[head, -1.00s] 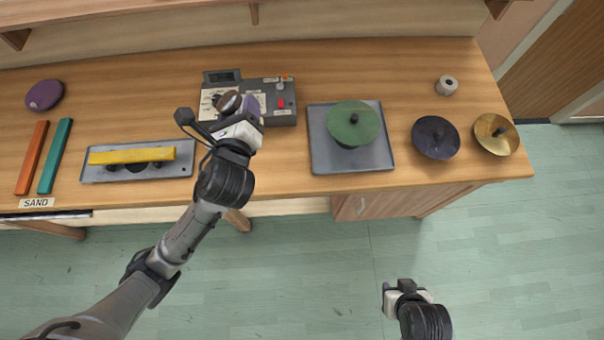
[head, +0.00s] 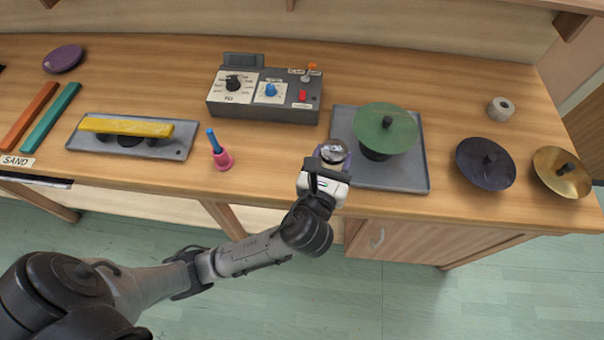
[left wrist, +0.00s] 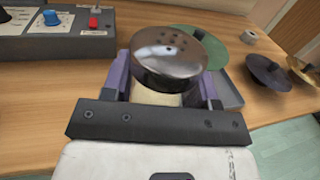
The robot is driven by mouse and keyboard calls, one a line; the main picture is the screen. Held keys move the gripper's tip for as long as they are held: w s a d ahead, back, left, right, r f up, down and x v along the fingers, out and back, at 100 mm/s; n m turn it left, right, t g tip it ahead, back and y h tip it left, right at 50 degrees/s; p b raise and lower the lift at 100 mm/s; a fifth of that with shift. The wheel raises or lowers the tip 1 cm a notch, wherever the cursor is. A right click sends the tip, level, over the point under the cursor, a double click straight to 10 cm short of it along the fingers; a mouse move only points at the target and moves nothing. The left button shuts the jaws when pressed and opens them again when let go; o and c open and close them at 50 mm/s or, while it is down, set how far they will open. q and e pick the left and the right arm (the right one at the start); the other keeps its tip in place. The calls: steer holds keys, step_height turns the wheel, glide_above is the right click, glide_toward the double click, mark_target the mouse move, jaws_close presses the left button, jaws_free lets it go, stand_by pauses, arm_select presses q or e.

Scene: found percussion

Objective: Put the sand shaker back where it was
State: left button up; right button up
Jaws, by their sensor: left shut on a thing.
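The sand shaker (head: 334,150) has a shiny domed metal cap with holes and a pale body. It also shows in the left wrist view (left wrist: 168,55), cap facing up and toward the camera. My left gripper (head: 331,164) is shut on its body, with purple fingers on both sides. In the head view it appears at the left edge of the grey tray (head: 408,182) with the green disc (head: 385,128); I cannot tell its height above the table. Its base is hidden. A "SAND" label (head: 17,161) is on the table's front edge at the left. My right gripper is not in view.
A control box (head: 262,108) stands behind. A pink-based item with a blue handle (head: 220,155) stands left of the gripper. A yellow bar (head: 127,127) lies over another tray (head: 180,152). Dark (head: 486,165) and brass (head: 563,174) discs are at right. Bare wood lies front of the box.

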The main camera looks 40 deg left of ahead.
arm_select(q)
steer(key=shift+a+f, duration=0.3)
steer(key=shift+f, duration=0.25)
steer(key=a+f+b, duration=0.1)
steer(key=a+f, duration=0.1)
steer(key=a, duration=0.1)
steer(key=a+f+b, duration=0.1)
steer(key=a+f, duration=0.1)
steer(key=a, duration=0.1)
steer(key=a+f+b, duration=0.2)
steer(key=a, duration=0.2)
steer(key=shift+a+f, duration=0.1)
steer(key=shift+a, duration=0.3)
steer(key=shift+f+b, duration=1.3)
steer(key=shift+f, duration=0.8)
steer(key=shift+r, duration=0.1)
steer(key=o, duration=1)
